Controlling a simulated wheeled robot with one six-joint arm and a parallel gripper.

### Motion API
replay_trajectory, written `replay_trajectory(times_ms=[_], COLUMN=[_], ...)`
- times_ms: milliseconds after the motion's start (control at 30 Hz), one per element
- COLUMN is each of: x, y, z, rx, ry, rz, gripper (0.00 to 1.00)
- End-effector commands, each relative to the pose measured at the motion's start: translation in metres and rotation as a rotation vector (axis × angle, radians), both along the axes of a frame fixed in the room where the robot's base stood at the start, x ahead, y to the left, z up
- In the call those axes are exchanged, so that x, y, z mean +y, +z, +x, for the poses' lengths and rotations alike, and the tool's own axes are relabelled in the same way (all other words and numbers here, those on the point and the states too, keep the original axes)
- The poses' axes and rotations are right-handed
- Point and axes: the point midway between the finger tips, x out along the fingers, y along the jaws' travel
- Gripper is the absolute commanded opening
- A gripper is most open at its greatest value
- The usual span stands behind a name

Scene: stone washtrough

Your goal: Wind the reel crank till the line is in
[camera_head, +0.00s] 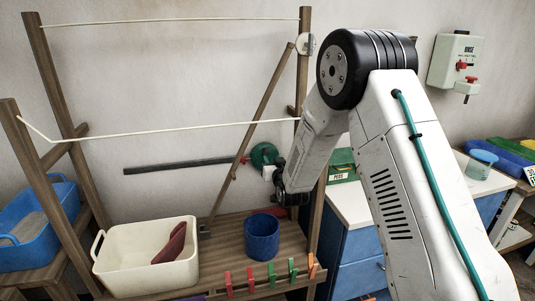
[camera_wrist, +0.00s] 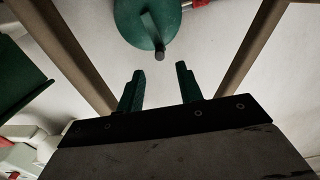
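The green reel (camera_head: 264,155) is on the wooden frame's right side, partly hidden behind my arm. In the wrist view the reel's round green face (camera_wrist: 133,22) is at the top, with a crank arm ending in a dark knob (camera_wrist: 160,50). My gripper (camera_wrist: 160,78) is open and empty, its two green fingers apart. The knob is just beyond the fingertips, in line with the gap between them. In the head view my gripper (camera_head: 290,197) is dark and just below the reel; its fingers cannot be made out. A pale line (camera_head: 170,131) spans the frame, sagging at the left post.
A second line (camera_head: 170,22) runs higher up. A slanted wooden brace (camera_head: 252,125) stands close to the reel. Below are a blue bucket (camera_head: 262,237), a cream basin (camera_head: 128,270) with a dark red cloth (camera_head: 172,245), and several clothespegs. A white-topped counter (camera_head: 350,205) is at the right.

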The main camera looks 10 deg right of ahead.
Motion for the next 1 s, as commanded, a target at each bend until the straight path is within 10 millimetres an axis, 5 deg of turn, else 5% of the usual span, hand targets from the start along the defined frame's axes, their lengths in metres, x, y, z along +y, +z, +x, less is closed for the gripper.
replay_trajectory(times_ms=[600, 967, 1000], x=[0.000, 0.000, 0.000], y=[-0.005, -0.005, -0.005], z=[0.073, 0.080, 0.080], rx=[-0.028, -0.028, -0.028], ry=[-0.001, -0.001, -0.001], rz=[0.001, 0.001, 0.001], gripper=[0.36, 0.36, 0.28])
